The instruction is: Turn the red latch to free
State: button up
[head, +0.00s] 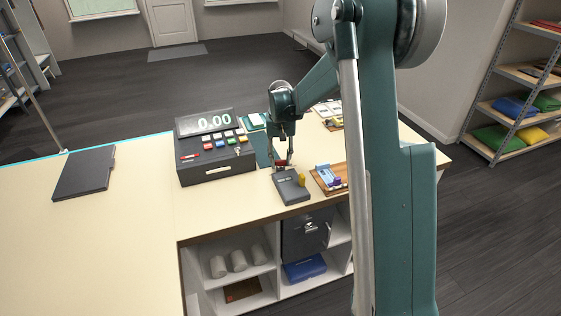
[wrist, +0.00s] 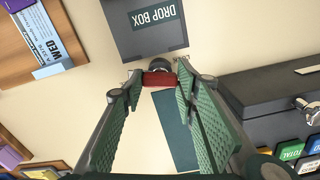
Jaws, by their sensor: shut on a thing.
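The red latch (wrist: 159,79) is a short red bar on a dark round knob (wrist: 160,64), beside the grey drop box (wrist: 135,38). My gripper (wrist: 157,84) has its two green padded fingers on either side of the bar, shut on it. The bar lies crosswise between the fingertips. In the head view my gripper (head: 283,161) points down at the counter just behind the drop box (head: 291,190), and only a little red shows at its tips. Which setting the latch is at cannot be told.
A dark cash register (head: 217,165) stands close to the left of my gripper in the head view. A wooden board (head: 327,183) with small items lies to the right. A dark folder (head: 85,173) lies far left. The counter (head: 130,200) between folder and register is clear.

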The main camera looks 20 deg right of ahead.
aim_at(280, 160)
jog(key=shift+n, duration=1.3)
jog(key=o, duration=0.9)
jog(key=shift+r, duration=6.05)
